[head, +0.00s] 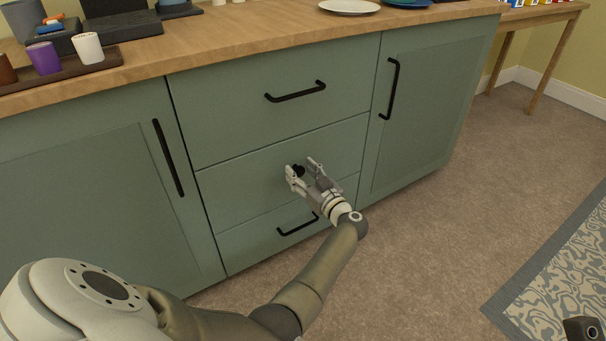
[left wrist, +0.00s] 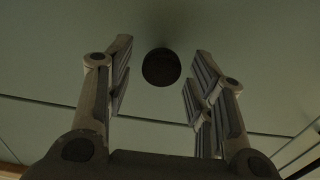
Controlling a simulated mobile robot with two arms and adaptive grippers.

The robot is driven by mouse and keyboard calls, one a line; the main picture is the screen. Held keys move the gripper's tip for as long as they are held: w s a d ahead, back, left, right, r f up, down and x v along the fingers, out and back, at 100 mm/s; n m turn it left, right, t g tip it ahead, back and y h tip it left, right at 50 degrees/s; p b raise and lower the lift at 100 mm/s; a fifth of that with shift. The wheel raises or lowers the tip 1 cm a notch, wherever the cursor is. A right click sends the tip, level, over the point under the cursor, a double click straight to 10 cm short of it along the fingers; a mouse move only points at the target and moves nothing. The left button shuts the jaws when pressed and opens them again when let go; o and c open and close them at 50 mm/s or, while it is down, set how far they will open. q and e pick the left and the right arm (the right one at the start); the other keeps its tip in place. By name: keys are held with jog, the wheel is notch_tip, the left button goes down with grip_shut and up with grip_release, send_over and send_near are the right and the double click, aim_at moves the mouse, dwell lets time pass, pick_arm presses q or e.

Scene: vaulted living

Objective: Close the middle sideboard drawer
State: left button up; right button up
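The middle sideboard drawer (head: 245,181) has a plain green front and sits between the top and bottom drawers. Its front looks about level with its neighbours; I cannot tell if a small gap remains. A dark round knob (left wrist: 161,67) stands on the front in the left wrist view. My left gripper (head: 301,166) is at this drawer front, pointing at it. Its two fingers are spread apart, one on each side of the knob, with clear space to it in the left wrist view. In the head view the gripper partly covers the knob.
The top drawer (head: 345,82) and bottom drawer (head: 255,239) have black bar handles and look shut. Cabinet doors flank them. The wooden top holds a tray (head: 110,59) with cups and a white plate (head: 349,6). Open carpet lies to the right, with a patterned rug (head: 560,285).

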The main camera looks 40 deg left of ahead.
pick_arm(q)
jog(key=shift+d, duration=0.1)
jog(key=shift+d+r, duration=0.1)
jog(key=shift+r, duration=0.4)
notch_tip(320, 180, up, 9)
dwell(0.6)
